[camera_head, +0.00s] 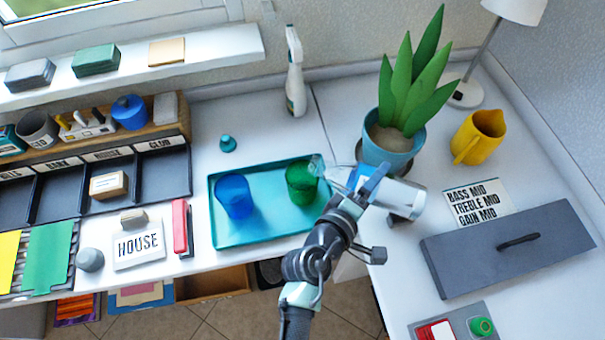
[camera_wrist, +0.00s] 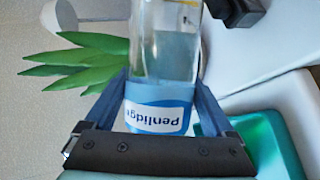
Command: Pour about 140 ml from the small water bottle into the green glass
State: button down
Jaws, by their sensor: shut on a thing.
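The small water bottle (camera_head: 355,176) is clear with a blue and white label. My gripper (camera_head: 370,183) is shut around its labelled part. In the wrist view the bottle (camera_wrist: 165,58) sits between the two fingers of my gripper (camera_wrist: 162,92), and clear water shows inside. In the head view the bottle is tilted, its clear neck end pointing left, at or above the rim of the green glass (camera_head: 301,186). The green glass stands upright on the teal tray (camera_head: 262,236). I cannot tell whether water is flowing or how much is in the glass.
A blue glass (camera_head: 234,197) stands left on the tray. A teal cap (camera_head: 228,144) lies behind it. A potted plant (camera_head: 390,150) is close behind my gripper. A yellow jug (camera_head: 480,136) and a grey lidded box (camera_head: 510,246) are on the right.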

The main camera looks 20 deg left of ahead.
aim_at(384, 180)
jog(key=shift+r, duration=0.15)
jog(key=shift+d, duration=0.35)
dwell(0.4)
jog(key=shift+r+n+h+b, duration=0.15)
jog(key=shift+n+h+b, duration=0.15)
jog(key=shift+n+b, duration=0.15)
dwell(2.2)
jog(key=shift+r, duration=0.1)
jog(key=r+m+p, duration=0.1)
jog(key=p, duration=0.2)
jog(key=d+r+m+y+p, duration=0.1)
jog(key=r+p, duration=0.1)
jog(key=p, duration=0.2)
jog(key=shift+r, duration=0.15)
jog(key=shift+a+m+y+p, duration=0.1)
jog(key=shift+m+y+p, duration=0.35)
jog(key=shift+p, duration=0.4)
jog(key=shift+a+f, duration=0.15)
jog(key=shift+f, duration=0.4)
jog(key=shift+a+r+m+p, duration=0.1)
jog(key=shift+r+m+p, duration=0.15)
jog(key=shift+m+p, duration=0.15)
jog(key=shift+a+g+y, duration=0.1)
jog(key=shift+g+y, duration=0.2)
jog(key=shift+y, duration=0.05)
